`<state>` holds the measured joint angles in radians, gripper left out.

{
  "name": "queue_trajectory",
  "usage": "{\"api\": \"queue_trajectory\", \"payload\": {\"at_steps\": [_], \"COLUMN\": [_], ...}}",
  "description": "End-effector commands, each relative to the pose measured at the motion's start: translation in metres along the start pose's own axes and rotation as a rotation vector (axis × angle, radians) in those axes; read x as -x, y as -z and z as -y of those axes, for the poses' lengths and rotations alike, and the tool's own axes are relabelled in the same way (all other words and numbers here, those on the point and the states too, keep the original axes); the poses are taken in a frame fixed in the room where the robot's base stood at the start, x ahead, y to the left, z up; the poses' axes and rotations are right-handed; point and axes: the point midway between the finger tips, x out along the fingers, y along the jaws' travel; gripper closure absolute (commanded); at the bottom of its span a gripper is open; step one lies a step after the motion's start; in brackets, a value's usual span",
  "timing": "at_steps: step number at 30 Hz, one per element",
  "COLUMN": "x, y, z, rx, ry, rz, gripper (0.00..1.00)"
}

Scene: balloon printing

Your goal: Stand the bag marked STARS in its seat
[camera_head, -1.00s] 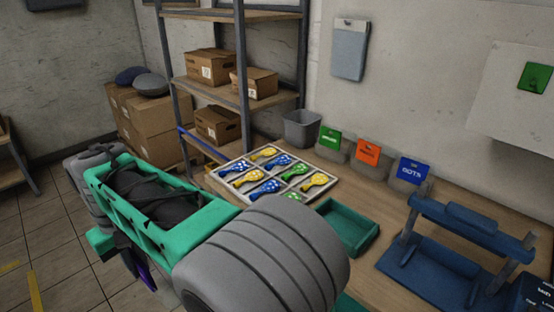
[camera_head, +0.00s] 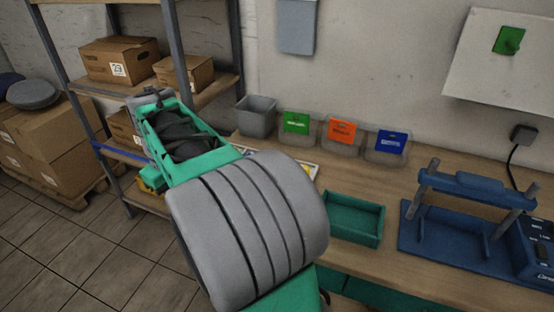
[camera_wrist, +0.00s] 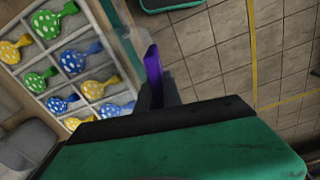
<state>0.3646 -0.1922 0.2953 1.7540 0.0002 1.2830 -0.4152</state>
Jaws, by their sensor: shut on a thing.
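My gripper (camera_wrist: 157,94) shows in the wrist view, its dark fingers shut on a bag with a purple header (camera_wrist: 153,66). The header is seen nearly edge-on, so its marking cannot be read, and part of the clear bag shows above it. The gripper and held bag are hidden behind my arm in the head view. Three bags stand in a row against the wall at the table's back: one green-headed (camera_head: 296,122), one orange-headed (camera_head: 342,132) and one blue-headed (camera_head: 391,144). I cannot make out an empty seat.
A divided tray of printed balloons (camera_wrist: 76,69) lies left of my gripper in the wrist view. A grey bin (camera_head: 256,118) stands left of the bags. A green tray (camera_head: 352,217) and a blue press (camera_head: 466,210) are on the table. A shelf (camera_head: 190,95) stands at left.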

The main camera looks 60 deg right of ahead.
Motion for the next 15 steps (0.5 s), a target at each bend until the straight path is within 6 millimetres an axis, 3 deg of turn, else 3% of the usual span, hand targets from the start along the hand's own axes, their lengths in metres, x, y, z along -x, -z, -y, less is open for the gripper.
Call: {"api": "queue_trajectory", "payload": {"at_steps": [1, 6, 8, 12, 15], "x": [0.009, 0.022, 0.027, 0.037, 0.043], "y": [-0.014, -0.077, -0.106, -0.184, -0.243], "z": [-0.031, -0.126, -0.155, -0.21, -0.236], "rx": [-0.01, 0.03, 0.046, 0.083, 0.109], "ry": [0.001, 0.001, 0.001, 0.002, 0.001], "rz": [0.002, 0.002, 0.002, 0.002, 0.001], "gripper": [1.0, 1.0, 1.0, 1.0, 1.0]}}
